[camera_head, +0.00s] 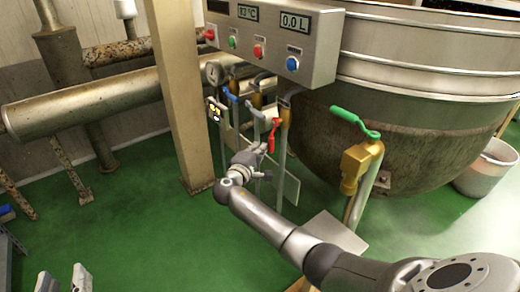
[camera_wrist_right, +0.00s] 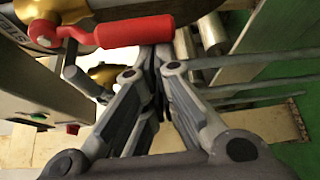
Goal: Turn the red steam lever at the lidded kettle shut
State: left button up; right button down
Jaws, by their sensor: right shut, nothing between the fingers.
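The red steam lever (camera_head: 273,135) hangs downward beside a brass valve (camera_head: 285,116) on the pipes below the control box. In the right wrist view its red handle (camera_wrist_right: 136,31) lies across the top, with the brass valve (camera_wrist_right: 108,76) below it. My right gripper (camera_head: 262,162) is shut and empty just below the lever. In the wrist view its fingertips (camera_wrist_right: 157,55) are close to the handle's right end; I cannot tell if they touch. The large steel kettle (camera_head: 430,115) stands to the right; its lid is not in view. My left gripper (camera_head: 63,280) is open at the lower left.
The control box (camera_head: 270,40) with displays and buttons overhangs the pipes. A beige post (camera_head: 180,95) stands left of the valves. Blue levers (camera_head: 230,95) are beside the red one. A green lever (camera_head: 355,122) sits at the kettle's front. Green floor (camera_head: 130,225) is open at left.

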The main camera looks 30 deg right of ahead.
pick_arm(q)
jog(key=shift+f, duration=0.35)
pick_arm(e)
jog(key=shift+s+d, duration=0.25)
jog(key=shift+s, duration=0.1)
dwell(0.4)
pick_arm(q)
jog(key=shift+a, duration=0.1)
